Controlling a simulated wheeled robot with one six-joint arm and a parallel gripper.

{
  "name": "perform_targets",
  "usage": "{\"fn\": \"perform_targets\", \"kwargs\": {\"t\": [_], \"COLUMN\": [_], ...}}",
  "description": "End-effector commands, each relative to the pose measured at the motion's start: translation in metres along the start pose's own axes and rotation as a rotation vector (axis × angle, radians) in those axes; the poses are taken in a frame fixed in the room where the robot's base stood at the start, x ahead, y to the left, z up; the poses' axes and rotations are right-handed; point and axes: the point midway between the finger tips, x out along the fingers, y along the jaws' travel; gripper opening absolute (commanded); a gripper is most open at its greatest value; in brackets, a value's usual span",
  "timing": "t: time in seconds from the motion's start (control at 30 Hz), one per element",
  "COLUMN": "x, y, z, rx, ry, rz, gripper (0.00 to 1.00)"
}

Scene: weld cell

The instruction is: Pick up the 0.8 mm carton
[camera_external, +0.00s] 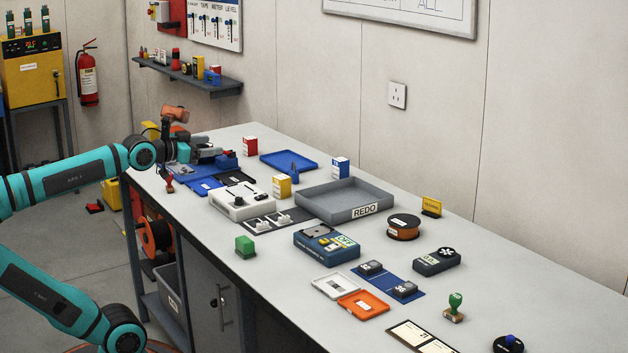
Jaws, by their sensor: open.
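Three small cartons stand upright on the workbench (420,230): a red and white one (250,145) at the far left, a yellow and white one (282,186) nearer the middle, and a blue and white one (340,168) behind the grey tray. Their print is too small to read, so I cannot tell which is the 0.8 mm one. My gripper (218,156) is over the bench's far left end, open, left of the red and white carton and apart from it. Its fingertips are small and hard to separate from the blue items behind and below.
A grey REDO tray (385,205) stands right of the yellow carton. A white device (240,204) sits left of it. A blue tray (289,160) lies between the red and blue cartons.

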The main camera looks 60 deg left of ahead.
Motion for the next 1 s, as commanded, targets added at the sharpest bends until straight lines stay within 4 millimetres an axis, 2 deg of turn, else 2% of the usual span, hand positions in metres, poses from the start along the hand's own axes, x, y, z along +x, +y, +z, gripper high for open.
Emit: {"fn": "perform_targets", "kwargs": {"t": [0.03, 0.2, 0.5, 0.73, 1.0], "x": [0.014, 0.054, 0.127, 0.183, 0.248], "y": [-0.006, -0.025, -0.068, -0.106, -0.159], "z": [-0.009, -0.033, -0.063, -0.075, -0.078], "rx": [0.042, 0.206, 0.479, 0.676, 0.889], "ry": [-0.029, -0.129, -0.313, -0.458, -0.631], "rz": [-0.009, -0.027, -0.025, 0.006, 0.078], "gripper": [0.66, 0.66, 0.66, 0.66, 0.66]}}
